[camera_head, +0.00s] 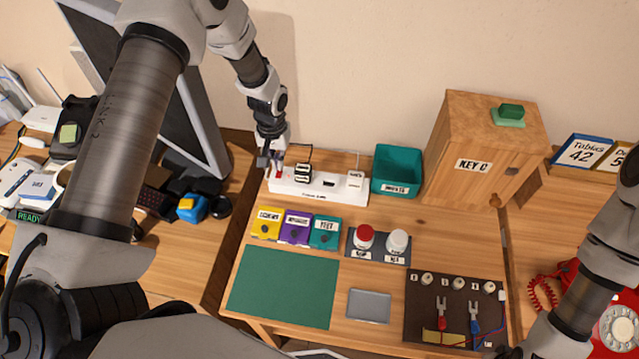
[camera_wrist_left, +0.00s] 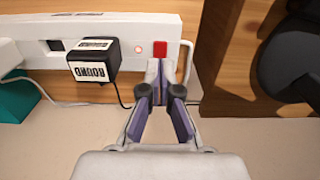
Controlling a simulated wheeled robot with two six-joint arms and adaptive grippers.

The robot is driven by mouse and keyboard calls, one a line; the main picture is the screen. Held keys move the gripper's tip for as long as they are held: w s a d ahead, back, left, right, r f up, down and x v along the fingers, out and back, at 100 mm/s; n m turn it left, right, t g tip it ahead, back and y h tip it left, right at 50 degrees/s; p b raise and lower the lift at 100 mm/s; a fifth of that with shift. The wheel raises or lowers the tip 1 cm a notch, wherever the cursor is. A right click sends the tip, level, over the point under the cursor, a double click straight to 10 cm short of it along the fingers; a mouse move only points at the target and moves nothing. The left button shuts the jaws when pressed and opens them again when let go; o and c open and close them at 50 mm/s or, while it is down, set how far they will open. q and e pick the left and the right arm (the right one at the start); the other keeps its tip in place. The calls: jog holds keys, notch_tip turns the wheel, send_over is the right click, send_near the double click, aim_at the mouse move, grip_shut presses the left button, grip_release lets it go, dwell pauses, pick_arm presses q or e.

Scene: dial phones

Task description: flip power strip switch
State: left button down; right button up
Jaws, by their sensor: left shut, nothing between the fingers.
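The white power strip (camera_head: 318,188) lies along the back of the desk by the wall; it also shows in the left wrist view (camera_wrist_left: 25,40). Its red switch (camera_wrist_left: 160,49) is at one end of the strip, beside a small ringed light (camera_wrist_left: 138,49). My left gripper (camera_head: 273,164) is over the strip's left end in the head view. In the left wrist view the fingertips (camera_wrist_left: 159,72) are together and empty, just short of the red switch; whether they touch it I cannot tell. My right arm shows at the right, but its gripper is out of view.
A green bin (camera_head: 397,168) and a wooden KEY C cabinet (camera_head: 470,170) are to the right. Yellow, purple and teal boxes (camera_head: 296,228) stand in front.

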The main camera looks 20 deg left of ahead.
aim_at(279, 172)
pick_arm(q)
jog(key=shift+f+b, duration=0.7)
jog(key=shift+f, duration=0.4)
dwell(0.7)
notch_tip(279, 172, up, 7)
jog(key=p, duration=0.6)
dwell(0.4)
